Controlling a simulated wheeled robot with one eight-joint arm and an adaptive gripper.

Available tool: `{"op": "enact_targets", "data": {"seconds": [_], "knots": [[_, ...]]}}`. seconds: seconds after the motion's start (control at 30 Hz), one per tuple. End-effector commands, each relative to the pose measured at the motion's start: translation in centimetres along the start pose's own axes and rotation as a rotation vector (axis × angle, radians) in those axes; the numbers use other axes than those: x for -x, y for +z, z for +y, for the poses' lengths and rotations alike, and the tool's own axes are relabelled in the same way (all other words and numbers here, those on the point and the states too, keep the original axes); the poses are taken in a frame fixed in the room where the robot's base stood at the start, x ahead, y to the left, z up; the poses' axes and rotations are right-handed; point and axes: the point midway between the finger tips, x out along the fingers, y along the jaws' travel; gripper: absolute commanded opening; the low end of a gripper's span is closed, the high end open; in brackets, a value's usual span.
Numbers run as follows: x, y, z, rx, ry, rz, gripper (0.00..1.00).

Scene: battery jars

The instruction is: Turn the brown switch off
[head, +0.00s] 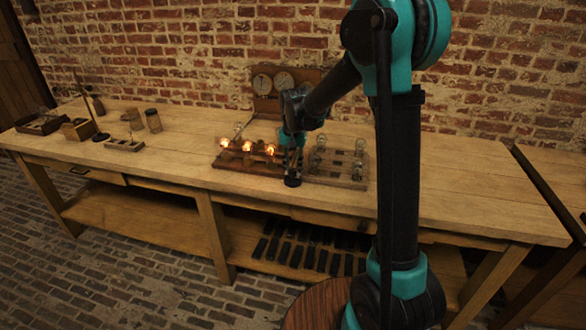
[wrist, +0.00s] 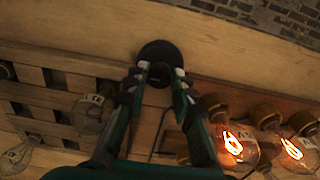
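My gripper (head: 292,168) points down at the front of the wooden bulb board (head: 247,166). In the wrist view my gripper (wrist: 160,78) has its two fingers apart, with the tips on either side of a small dark brown piece (wrist: 160,72). That piece stands by a round black disc (wrist: 158,50); it looks like the switch, but its lever position cannot be told. The disc also shows as a dark round base (head: 292,181) under my gripper in the head view. Whether the fingers touch the brown piece cannot be told. Several bulbs on the board glow (head: 248,146), also in the wrist view (wrist: 235,145).
A second wooden rack (head: 338,178) with unlit glass bulbs stands just right of my gripper. A wooden panel with two round dials (head: 273,85) rises behind. Jars (head: 152,120) and small wooden boxes (head: 78,129) stand at the left. The bench's right part (head: 470,190) is clear.

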Motion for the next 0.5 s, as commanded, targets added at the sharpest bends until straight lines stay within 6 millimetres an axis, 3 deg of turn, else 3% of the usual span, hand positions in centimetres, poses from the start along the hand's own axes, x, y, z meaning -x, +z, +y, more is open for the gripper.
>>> {"op": "enact_targets", "data": {"seconds": [0.1,0.5], "knots": [[0.01,0.00,-0.01,0.000,0.000,0.000,0.00],[0.02,0.00,-0.01,0.078,0.000,0.000,0.00]]}}
